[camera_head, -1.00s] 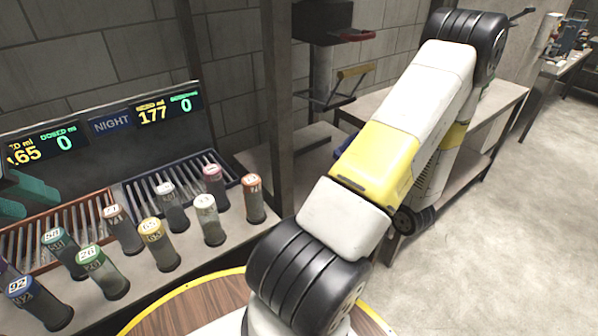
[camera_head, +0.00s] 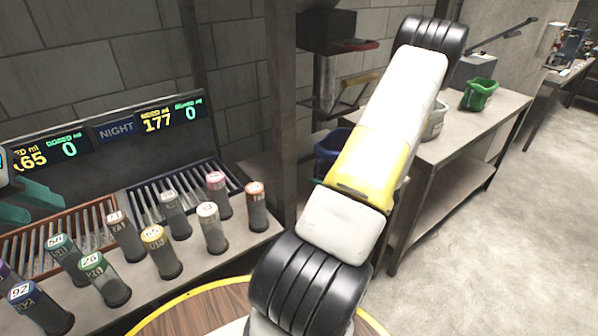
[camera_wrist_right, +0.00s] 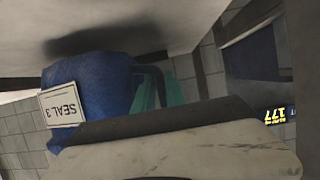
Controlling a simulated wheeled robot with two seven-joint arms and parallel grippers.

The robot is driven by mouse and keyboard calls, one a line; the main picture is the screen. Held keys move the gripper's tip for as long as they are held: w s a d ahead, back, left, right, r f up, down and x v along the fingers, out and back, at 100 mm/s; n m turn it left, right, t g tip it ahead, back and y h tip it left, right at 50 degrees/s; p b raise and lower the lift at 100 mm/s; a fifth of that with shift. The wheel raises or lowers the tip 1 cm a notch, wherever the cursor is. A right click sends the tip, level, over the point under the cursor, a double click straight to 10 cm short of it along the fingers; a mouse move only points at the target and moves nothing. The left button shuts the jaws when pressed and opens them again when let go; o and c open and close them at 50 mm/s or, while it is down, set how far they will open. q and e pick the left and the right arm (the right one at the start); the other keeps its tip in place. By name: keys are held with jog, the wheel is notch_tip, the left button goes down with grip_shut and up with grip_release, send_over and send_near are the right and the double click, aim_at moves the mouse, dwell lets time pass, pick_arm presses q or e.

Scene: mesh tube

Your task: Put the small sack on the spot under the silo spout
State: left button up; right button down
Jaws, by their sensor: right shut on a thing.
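A blue sack (camera_head: 331,150) shows in the head view beside my right forearm, which hides part of it. In the right wrist view the blue sack (camera_wrist_right: 92,88) is close, with a white label reading SEAL 3. My right gripper (camera_wrist_right: 150,92) has teal fingers and is shut on this sack; its fingers are mostly hidden in the head view. The dark silo (camera_head: 327,32) stands against the back wall. The spot under its spout is hidden by my arm and the sack. My left gripper (camera_head: 26,203) is at the left edge, fingers apart, apparently empty.
A green container (camera_head: 479,94) and a grey one (camera_head: 435,122) stand on the right bench (camera_head: 503,108). Several capped vials (camera_head: 164,252) and racks fill the left bench. A dark post (camera_head: 279,110) stands left of the silo.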

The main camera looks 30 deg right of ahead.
jog(key=w, duration=0.6)
jog(key=w+a, duration=0.1)
jog(key=w, duration=0.2)
jog(key=shift+f, duration=0.15)
jog(key=shift+d+f, duration=0.1)
jog(key=shift+f, duration=0.9)
jog(key=c, duration=1.3)
grip_release()
jog(key=v, duration=0.7)
jog(key=shift+s+r, duration=0.15)
jog(key=shift+s, duration=0.25)
